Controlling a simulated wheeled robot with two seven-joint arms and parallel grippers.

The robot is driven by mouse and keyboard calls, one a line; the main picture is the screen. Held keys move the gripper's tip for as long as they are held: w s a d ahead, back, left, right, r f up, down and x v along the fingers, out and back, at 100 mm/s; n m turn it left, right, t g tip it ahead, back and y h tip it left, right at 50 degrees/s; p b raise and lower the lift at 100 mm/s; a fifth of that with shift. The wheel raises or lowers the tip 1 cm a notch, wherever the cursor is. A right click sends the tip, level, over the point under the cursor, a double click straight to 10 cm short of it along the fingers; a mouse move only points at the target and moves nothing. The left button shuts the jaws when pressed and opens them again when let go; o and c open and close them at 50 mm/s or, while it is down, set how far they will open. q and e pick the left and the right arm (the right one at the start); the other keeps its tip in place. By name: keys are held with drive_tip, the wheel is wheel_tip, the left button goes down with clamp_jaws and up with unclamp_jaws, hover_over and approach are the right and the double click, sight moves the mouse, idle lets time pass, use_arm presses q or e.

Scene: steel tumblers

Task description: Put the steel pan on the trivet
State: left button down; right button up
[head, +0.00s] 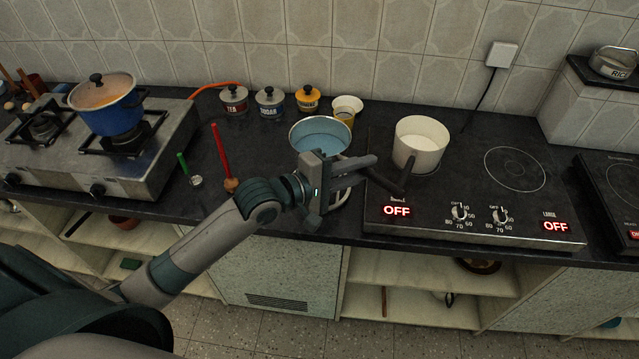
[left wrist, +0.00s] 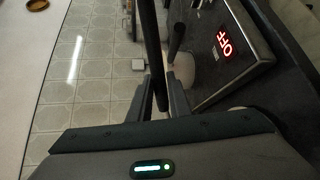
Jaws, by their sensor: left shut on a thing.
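The pan (head: 420,145) is cream-white with a dark handle (head: 392,184) that points toward the lower left. My right gripper is not in view.
A blue-lined basin (head: 320,137) stands just behind my left gripper. The hob (head: 480,215) has knobs and lit OFF signs along its front. Canisters (head: 270,103) and a yellow cup (head: 346,108) stand near the wall. A blue pot (head: 112,115) sits on the left stove.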

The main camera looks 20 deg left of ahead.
use_arm(q)
drive_tip(key=shift+f, duration=0.1)
idle(0.4)
drive_tip(key=shift+f+p, duration=0.3)
drive_tip(key=shift+f, duration=2.65)
wheel_tip(320, 180, down, 4)
drive_tip(key=shift+p, duration=0.3)
drive_tip(key=shift+f, duration=0.1)
drive_tip(key=c, duration=1.7)
unclamp_jaws()
drive_tip(key=shift+f, duration=0.1)
drive_tip(key=shift+c, duration=0.2)
drive_tip(key=shift+o, duration=0.5)
